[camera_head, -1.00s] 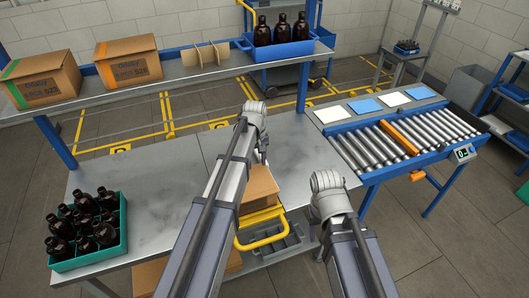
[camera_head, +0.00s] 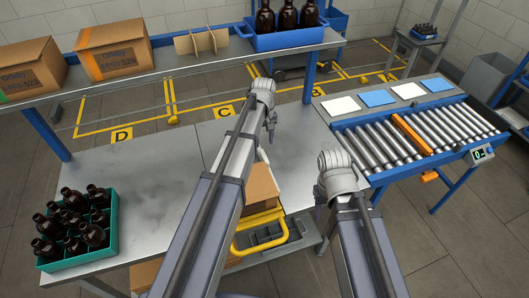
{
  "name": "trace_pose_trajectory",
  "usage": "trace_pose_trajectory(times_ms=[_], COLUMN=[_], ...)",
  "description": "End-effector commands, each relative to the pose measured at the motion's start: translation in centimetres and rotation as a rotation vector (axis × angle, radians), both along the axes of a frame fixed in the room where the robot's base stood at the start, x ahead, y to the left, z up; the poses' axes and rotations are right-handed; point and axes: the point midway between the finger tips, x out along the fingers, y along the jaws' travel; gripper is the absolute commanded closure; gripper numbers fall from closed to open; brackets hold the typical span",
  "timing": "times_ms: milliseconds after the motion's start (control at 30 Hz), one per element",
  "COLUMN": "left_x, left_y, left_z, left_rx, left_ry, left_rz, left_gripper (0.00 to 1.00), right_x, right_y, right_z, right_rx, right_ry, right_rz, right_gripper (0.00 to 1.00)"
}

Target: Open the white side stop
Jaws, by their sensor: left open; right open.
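The roller conveyor (camera_head: 372,148) stands at the right, with an orange bar (camera_head: 412,135) lying across its rollers. White pads (camera_head: 341,105) and blue pads (camera_head: 377,97) alternate along its far edge. An orange piece (camera_head: 429,176) sits on its near side rail. I cannot make out which part is the white side stop. My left gripper (camera_head: 270,128) is open and empty above the bench, left of the conveyor and apart from it. My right gripper (camera_head: 319,214) is mostly hidden behind its own arm, near the bench's right end and left of the conveyor.
A teal crate (camera_head: 113,231) of amber bottles stands on the left of the metal bench (camera_head: 150,190). A shelf (camera_head: 190,64) above holds cartons (camera_head: 113,51) and a blue bottle tray (camera_head: 292,40). A yellow-handled box (camera_head: 258,238) sits below the bench edge. The middle of the bench is clear.

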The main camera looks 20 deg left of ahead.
Motion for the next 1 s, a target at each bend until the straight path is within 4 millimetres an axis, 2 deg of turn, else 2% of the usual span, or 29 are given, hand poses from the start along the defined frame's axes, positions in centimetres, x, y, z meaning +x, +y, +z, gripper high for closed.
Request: trace_pose_trajectory(times_ms=[600, 1000], left_x=[0.0, 0.0], left_y=[0.0, 0.0], left_z=[-7.0, -7.4], left_rx=[0.000, 0.000], left_ry=[0.000, 0.000], left_rz=[0.000, 0.000], left_gripper=[0.46, 0.46], right_x=[0.0, 0.0], right_y=[0.0, 0.0], right_z=[-7.0, -7.4], right_rx=[0.000, 0.000], right_ry=[0.000, 0.000], right_rz=[-0.001, -0.001], right_gripper=[0.50, 0.50])
